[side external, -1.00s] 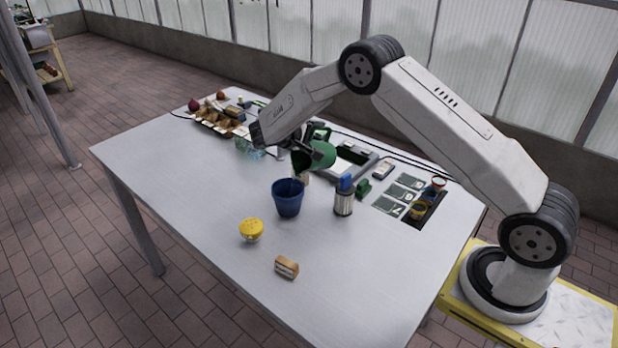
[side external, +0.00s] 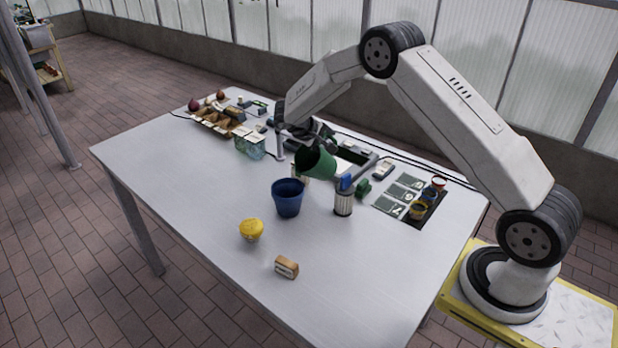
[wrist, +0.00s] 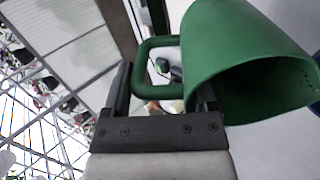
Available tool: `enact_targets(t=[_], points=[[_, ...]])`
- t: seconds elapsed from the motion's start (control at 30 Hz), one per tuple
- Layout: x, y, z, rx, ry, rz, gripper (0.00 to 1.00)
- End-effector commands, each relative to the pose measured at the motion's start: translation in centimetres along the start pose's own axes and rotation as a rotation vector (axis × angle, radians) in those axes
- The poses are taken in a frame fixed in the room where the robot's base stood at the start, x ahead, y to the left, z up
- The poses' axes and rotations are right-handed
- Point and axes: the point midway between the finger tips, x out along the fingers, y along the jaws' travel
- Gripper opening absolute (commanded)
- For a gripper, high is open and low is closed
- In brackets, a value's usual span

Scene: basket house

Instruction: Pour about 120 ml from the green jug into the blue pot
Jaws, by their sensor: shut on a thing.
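The green jug (side external: 318,163) hangs tilted above and behind the blue pot, its mouth toward the lower left in the side view. My gripper (side external: 322,137) is shut on the jug's handle; the wrist view shows the jaws at the handle (wrist: 147,62) and the jug body (wrist: 235,50) beside them. The blue pot (side external: 288,203) stands upright on the table, a little below and left of the jug, apart from it. No stream shows between jug and pot. The pot's contents and the jug's liquid level cannot be made out.
A bottle with a blue top (side external: 344,199) stands right of the pot. A yellow-topped item (side external: 251,230) and a small brush-like block (side external: 286,267) lie in front. A clear blue-green container (side external: 250,146) stands behind. The table's (side external: 200,215) left front is bare.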

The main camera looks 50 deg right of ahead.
Motion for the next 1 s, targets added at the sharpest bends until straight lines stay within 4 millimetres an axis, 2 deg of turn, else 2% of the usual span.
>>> enact_targets(t=[0.5, 1.0], points=[[1.3, 1.1, 0.0, 0.002, -0.001, -0.168, 0.00], [1.4, 1.2, 0.0, 0.000, -0.001, -0.176, 0.00]])
